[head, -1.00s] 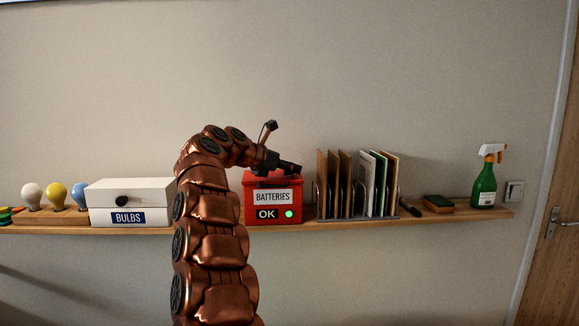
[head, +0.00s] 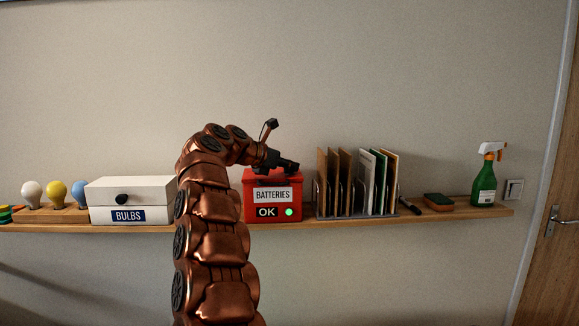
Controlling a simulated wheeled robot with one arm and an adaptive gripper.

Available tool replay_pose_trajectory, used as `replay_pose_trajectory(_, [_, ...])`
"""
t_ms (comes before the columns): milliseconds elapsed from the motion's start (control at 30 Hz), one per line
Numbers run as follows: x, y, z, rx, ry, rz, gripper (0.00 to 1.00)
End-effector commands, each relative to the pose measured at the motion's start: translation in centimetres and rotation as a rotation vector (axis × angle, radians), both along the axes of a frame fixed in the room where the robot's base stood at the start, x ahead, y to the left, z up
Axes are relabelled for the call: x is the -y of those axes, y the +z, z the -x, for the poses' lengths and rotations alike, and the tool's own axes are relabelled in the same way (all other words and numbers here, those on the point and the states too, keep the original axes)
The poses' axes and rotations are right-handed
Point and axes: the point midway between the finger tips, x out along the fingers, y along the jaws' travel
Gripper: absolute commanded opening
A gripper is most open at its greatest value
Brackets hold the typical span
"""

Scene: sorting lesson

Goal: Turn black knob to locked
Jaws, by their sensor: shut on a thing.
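A black knob (head: 122,199) is on the front of the white box (head: 160,191) labelled BULBS, left of my arm; my gripper is well away from it. My gripper (head: 291,168) is at the top of the red box (head: 249,200) labelled BATTERIES. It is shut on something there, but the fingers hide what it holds. The red box's front has an OK plate (head: 267,212) and a lit green light (head: 289,212). No locked marking can be read.
The wooden shelf (head: 330,222) runs along the wall. Bulbs (head: 57,193) stand at left. To the right are a file rack (head: 340,212), a dark marker (head: 410,207), a sponge (head: 438,202) and a spray bottle (head: 484,188). The wall above is clear.

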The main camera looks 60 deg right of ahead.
Motion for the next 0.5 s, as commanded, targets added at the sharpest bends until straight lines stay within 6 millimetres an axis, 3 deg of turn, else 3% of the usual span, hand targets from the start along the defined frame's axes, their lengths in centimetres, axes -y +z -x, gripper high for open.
replay_pose_trajectory(500, [-0.11,-0.17,0.06,0.005,0.127,-0.002,0.00])
